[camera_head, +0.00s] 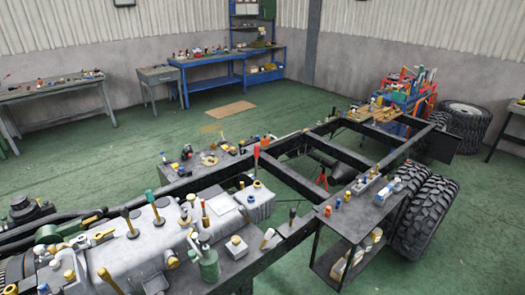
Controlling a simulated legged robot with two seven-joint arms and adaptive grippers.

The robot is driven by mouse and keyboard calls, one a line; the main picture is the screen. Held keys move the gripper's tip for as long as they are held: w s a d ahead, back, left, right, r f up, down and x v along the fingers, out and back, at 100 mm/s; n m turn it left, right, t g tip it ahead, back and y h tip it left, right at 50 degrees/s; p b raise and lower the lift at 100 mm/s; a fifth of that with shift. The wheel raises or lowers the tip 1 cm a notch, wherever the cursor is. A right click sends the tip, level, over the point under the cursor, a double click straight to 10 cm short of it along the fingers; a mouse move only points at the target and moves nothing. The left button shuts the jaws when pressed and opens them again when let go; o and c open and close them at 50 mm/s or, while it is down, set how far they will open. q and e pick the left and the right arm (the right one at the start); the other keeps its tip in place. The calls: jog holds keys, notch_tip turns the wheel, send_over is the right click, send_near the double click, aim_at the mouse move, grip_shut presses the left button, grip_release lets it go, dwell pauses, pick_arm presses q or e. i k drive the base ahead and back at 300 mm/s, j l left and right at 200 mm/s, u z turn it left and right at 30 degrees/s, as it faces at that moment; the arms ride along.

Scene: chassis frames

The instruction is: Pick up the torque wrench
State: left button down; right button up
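I cannot single out the torque wrench; the many small tools here are too small to tell apart. Several upright tools with coloured handles stand on and around the grey engine block (150,262) at the lower left. One is a red-handled tool (256,153) beside the black chassis frame (290,178). Others are a dark-handled tool (129,220) and a green-topped tool (151,199) on the block. Neither of my grippers is in view.
A low shelf stand (335,226) with small parts stands beside the frame, near large tyres (424,216). A red and blue tool cart (408,97) stands at the back right. Workbenches (50,92) line the back wall. The green floor (75,172) is open at left.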

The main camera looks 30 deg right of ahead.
aim_at(396, 182)
jog(key=z, duration=1.95)
jog(key=u, duration=2.9)
jog(key=z, duration=2.9)
